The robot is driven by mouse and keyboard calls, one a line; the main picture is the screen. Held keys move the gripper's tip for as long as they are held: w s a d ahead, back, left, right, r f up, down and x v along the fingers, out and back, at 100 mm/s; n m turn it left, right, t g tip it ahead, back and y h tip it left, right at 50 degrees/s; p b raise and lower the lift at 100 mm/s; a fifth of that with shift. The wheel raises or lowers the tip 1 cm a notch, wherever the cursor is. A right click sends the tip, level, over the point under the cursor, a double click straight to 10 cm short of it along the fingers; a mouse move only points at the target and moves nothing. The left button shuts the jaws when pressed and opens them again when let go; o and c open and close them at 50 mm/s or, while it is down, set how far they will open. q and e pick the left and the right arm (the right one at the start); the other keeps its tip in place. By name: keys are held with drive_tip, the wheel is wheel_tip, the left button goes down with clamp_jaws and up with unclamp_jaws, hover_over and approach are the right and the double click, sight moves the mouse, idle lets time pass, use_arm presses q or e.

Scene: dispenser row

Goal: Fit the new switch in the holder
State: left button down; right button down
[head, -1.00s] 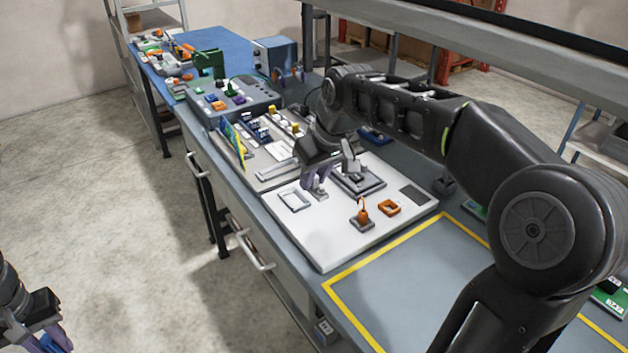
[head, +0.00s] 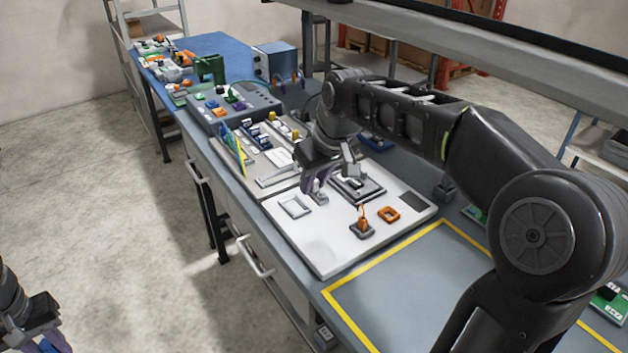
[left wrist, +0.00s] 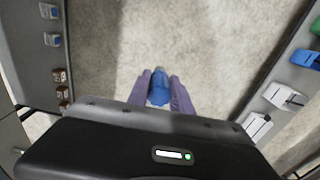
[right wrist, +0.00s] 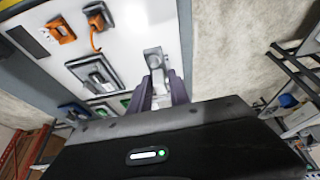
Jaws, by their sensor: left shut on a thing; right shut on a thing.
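My right gripper (head: 318,180) points down over the white board and is shut on a small grey switch (head: 320,197). The switch also shows between the purple fingers in the right wrist view (right wrist: 154,60); whether it touches the board I cannot tell. A dark grey holder (head: 372,194) lies just right of the gripper, with a grey part at its middle; the arm partly covers it. It also shows in the right wrist view (right wrist: 110,83). My left gripper (head: 50,343) hangs over the floor at the lower left, shut on a blue piece (left wrist: 159,88).
On the white board (head: 320,245) lie an empty grey frame (head: 295,206), an orange part on a grey base (head: 361,229) and an orange frame (head: 389,214). A yellow-outlined bench area (head: 410,290) in front is largely clear. A grey console (head: 235,105) stands farther back.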

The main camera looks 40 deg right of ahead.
sight(47, 345)
use_arm(q)
drive_tip(key=shift+r+p, duration=0.45)
drive_tip(key=shift+r, duration=0.05)
use_arm(e)
drive_tip(key=shift+r, duration=0.65)
